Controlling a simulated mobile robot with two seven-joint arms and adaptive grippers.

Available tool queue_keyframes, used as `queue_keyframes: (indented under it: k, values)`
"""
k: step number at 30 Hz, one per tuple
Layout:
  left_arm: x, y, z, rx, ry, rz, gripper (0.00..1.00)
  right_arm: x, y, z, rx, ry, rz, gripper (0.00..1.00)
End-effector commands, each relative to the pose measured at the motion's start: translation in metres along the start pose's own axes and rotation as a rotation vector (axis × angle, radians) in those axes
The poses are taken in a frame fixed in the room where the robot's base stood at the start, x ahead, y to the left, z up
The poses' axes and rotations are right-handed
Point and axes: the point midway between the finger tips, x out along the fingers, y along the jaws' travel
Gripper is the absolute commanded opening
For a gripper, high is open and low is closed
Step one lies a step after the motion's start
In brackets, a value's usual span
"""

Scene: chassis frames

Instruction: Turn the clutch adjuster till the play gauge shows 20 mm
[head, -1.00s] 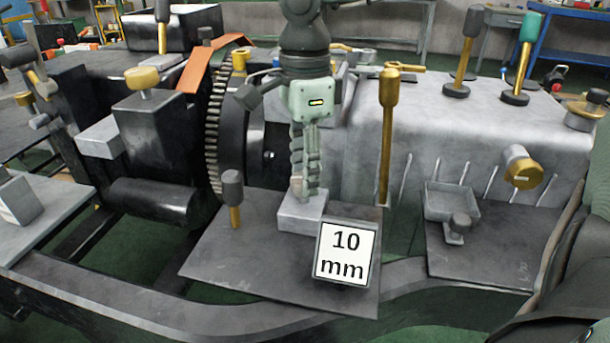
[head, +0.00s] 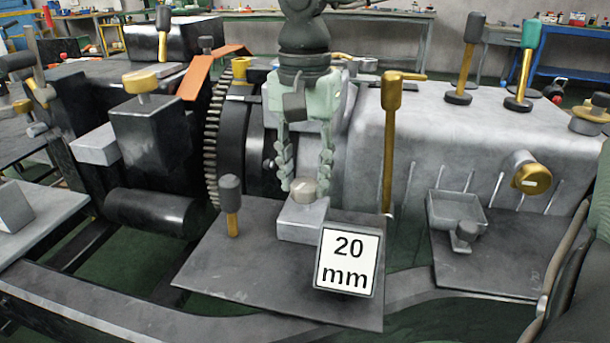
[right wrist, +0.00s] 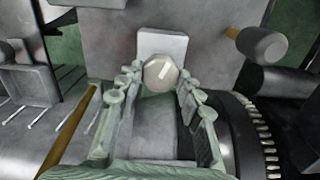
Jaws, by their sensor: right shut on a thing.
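The clutch adjuster (head: 303,189) is a pale round knob on a light grey block (head: 302,220), on a dark plate. The play gauge (head: 347,262), a white sign in front of the block, reads 20 mm. My right gripper (head: 304,185) points down from above, one finger on each side of the knob, and is shut on it. In the right wrist view the knob (right wrist: 160,73) sits between the fingertips, with a light mark line on its top. My left gripper is not in view.
A short mallet-like lever (head: 230,205) stands left of the block. A tall brass lever (head: 390,140) stands to the right. The toothed flywheel (head: 215,135) is behind on the left. A grey tray (head: 457,210) lies further right.

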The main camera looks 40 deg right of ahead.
Motion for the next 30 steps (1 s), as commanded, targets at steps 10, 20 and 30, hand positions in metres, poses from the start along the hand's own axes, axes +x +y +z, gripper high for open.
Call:
queue_keyframes:
  k: [10, 20, 30]
  values:
    - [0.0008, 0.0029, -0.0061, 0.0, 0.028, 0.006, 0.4, 0.0008, 0.0003, 0.0006, -0.163, -0.002, 0.002, 0.07]
    - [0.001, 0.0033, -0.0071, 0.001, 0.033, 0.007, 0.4, 0.0008, 0.0003, 0.0007, -0.199, -0.002, 0.002, 0.07]
    - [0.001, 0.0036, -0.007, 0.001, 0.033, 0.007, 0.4, 0.0008, 0.0003, 0.0008, -0.198, -0.003, 0.002, 0.44]
